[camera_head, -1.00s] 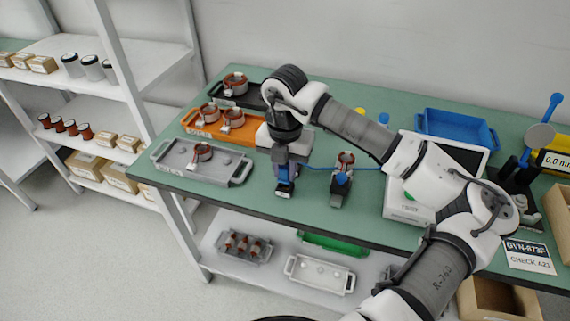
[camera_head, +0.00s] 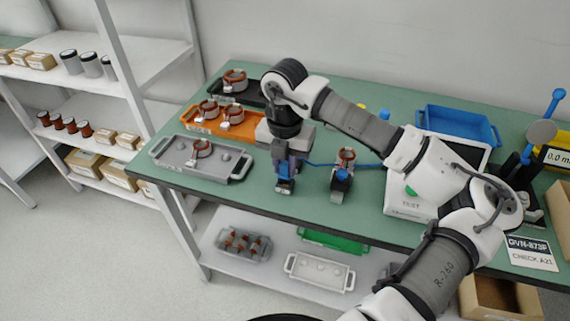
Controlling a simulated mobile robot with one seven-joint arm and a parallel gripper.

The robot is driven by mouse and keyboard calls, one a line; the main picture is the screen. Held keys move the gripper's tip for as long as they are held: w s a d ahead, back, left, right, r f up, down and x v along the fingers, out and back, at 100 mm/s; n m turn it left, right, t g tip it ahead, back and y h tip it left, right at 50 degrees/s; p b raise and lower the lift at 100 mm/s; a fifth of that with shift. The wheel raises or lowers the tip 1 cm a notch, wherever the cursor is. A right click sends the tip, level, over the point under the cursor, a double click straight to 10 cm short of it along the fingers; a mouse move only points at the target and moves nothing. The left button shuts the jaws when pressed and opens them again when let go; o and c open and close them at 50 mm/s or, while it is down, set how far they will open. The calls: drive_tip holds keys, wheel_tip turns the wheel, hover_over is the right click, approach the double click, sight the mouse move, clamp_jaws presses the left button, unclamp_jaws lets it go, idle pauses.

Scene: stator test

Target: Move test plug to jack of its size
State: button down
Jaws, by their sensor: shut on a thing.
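My gripper (camera_head: 285,184) points down over the front part of the green bench, between the grey tray and a small grey stand. It is shut on a blue test plug (camera_head: 284,171), mostly hidden between the fingers. A blue cable (camera_head: 335,164) runs right from the plug toward the white tester (camera_head: 402,197), passing behind the stand. The grey stand (camera_head: 338,192) holds a copper-wound stator (camera_head: 346,157) with a blue part (camera_head: 342,174) at its front. I cannot make out the jacks or their sizes.
A grey tray (camera_head: 166,158) with one stator, an orange tray (camera_head: 247,162) with two and a black tray (camera_head: 256,99) with one lie to the left. A blue bin (camera_head: 457,122) stands at the back right. My arm crosses over the tester.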

drive_tip(key=shift+f+b, duration=1.05)
drive_tip(key=shift+b, duration=0.45)
idle(0.7)
drive_tip(key=c, duration=1.2)
unclamp_jaws()
drive_tip(key=shift+o, duration=0.2)
drive_tip(key=shift+r, duration=0.1)
wheel_tip(320, 180, up, 14)
drive_tip(key=b, duration=0.1)
drive_tip(key=shift+f, duration=0.2)
